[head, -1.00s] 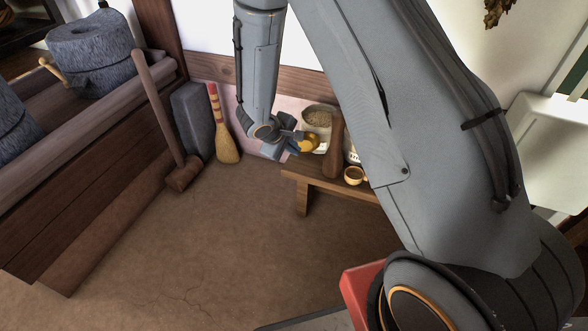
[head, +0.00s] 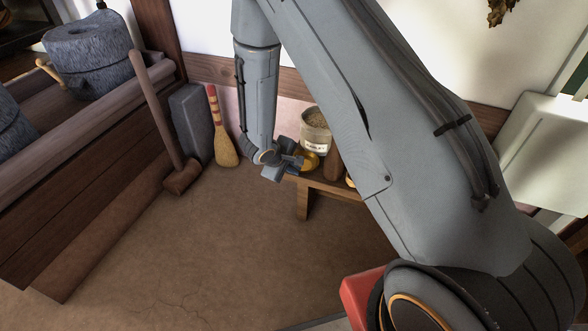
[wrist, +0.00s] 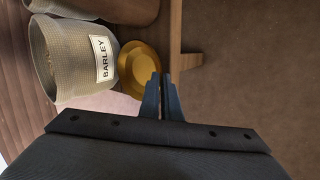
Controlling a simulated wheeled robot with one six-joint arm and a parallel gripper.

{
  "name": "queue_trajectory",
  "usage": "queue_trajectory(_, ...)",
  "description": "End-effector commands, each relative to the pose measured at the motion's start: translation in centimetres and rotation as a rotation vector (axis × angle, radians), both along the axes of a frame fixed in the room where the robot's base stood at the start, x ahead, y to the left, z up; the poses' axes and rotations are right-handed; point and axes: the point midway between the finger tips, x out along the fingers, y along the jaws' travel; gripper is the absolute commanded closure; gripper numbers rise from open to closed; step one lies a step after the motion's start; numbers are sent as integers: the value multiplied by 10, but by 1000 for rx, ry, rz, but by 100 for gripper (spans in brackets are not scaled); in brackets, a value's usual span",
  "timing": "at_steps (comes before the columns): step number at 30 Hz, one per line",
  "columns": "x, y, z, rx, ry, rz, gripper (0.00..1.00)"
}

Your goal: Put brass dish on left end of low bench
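The brass dish (head: 310,160) is at the left end of the low bench (head: 325,187), in front of the barley sack. In the wrist view the dish (wrist: 136,66) lies beside the sack, its rim at my fingertips. My gripper (head: 296,162) reaches it from the left, low by the bench end. In the wrist view my gripper's fingers (wrist: 162,78) are nearly together at the dish's rim and seem to pinch it. Whether the dish rests fully on the bench top is hard to tell. My arm hides the right part of the bench.
The barley sack (head: 315,131) stands behind the dish, and it shows in the wrist view (wrist: 78,58). A brown wooden object (head: 333,166) stands right of the dish. A broom (head: 222,145), a grey slab (head: 191,120) and a mallet (head: 183,176) lean at left. The floor in front is clear.

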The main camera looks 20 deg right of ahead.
Motion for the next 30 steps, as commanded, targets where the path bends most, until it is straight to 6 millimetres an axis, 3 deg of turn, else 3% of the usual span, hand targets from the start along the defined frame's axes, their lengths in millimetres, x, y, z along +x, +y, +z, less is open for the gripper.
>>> queue_trajectory(1, 0, 0, -2, 0, 0, 0, 95)
queue_trajectory(4, 0, 0, -1, 0, 0, 0, 78)
queue_trajectory(16, 0, 0, 3, 0, 0, 0, 77)
queue_trajectory(30, -32, 42, 75, 1, -1, 3, 77)
